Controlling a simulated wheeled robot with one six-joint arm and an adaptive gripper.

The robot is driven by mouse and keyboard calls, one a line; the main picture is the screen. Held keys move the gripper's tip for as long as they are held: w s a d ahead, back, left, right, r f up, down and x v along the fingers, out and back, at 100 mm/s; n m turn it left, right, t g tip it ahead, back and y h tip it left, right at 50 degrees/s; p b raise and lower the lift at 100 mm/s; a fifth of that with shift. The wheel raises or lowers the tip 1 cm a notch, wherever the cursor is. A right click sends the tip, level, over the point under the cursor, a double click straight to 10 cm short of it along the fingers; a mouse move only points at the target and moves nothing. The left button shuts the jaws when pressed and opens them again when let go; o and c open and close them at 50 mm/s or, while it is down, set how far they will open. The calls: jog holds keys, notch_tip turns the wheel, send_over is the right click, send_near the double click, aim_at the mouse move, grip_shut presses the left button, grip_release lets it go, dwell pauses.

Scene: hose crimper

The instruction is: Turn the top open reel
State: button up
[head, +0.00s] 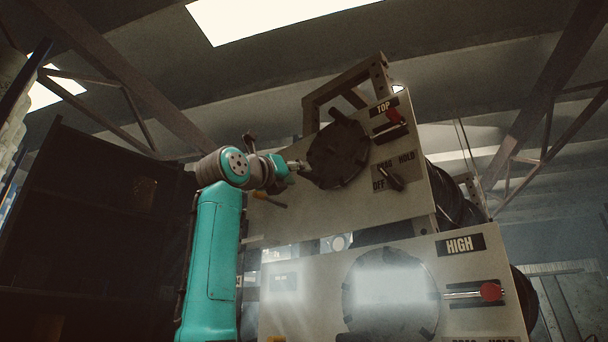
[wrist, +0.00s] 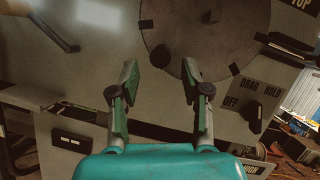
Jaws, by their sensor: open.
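The top reel is a dark round disc (head: 338,152) with blocks around its rim, on the upper pale panel by a TOP label. In the wrist view the disc (wrist: 212,35) fills the upper middle. My gripper (head: 303,166) is at the disc's left edge in the head view. In the wrist view my gripper (wrist: 160,70) is open, its two fingers spread. A dark rim block (wrist: 160,56) shows between the fingertips, just beyond them. I cannot tell whether anything touches.
A red-ended lever (head: 394,117) and an OFF/DRAG/HOLD switch (head: 391,177) sit right of the disc. An orange-handled lever (head: 270,200) is below left of it. A lower panel has a HIGH label (head: 460,245), a second disc (head: 390,325) and a red knob (head: 491,292).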

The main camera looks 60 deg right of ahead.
jog(key=v, duration=0.6)
jog(key=shift+a, duration=0.2)
jog(key=shift+f, duration=0.15)
